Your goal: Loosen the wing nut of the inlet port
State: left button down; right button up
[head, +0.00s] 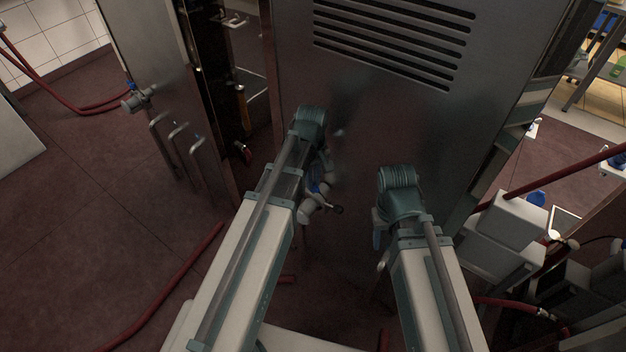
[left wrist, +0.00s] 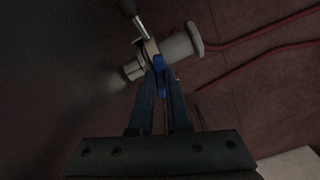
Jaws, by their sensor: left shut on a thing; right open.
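The inlet port (left wrist: 180,46) is a grey pipe fitting with a flanged end, standing out from the dark cabinet wall in the left wrist view. A blue wing nut (left wrist: 158,62) sits on its near side. My left gripper (left wrist: 159,75) is shut on the wing nut, its two blue fingers close together. In the head view the port (head: 309,213) shows just beyond my left arm, and my left gripper (head: 316,187) is partly hidden there. My right gripper (head: 377,240) is open and empty, to the right of the port and mostly hidden by its own arm.
A lever with a black knob (left wrist: 128,8) rises from the port; its knob also shows in the head view (head: 337,209). The steel cabinet (head: 300,85) stands close in front. An open door (head: 150,60) carries another fitting (head: 140,98). Red hoses (head: 165,300) lie on the floor.

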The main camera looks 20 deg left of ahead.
pick_arm(q)
jog(key=shift+n, duration=2.1)
jog(key=c, duration=0.9)
grip_release()
notch_tip(320, 180, up, 14)
jog(key=p, duration=1.4)
jog(key=shift+a, duration=0.1)
jog(key=shift+f, duration=0.1)
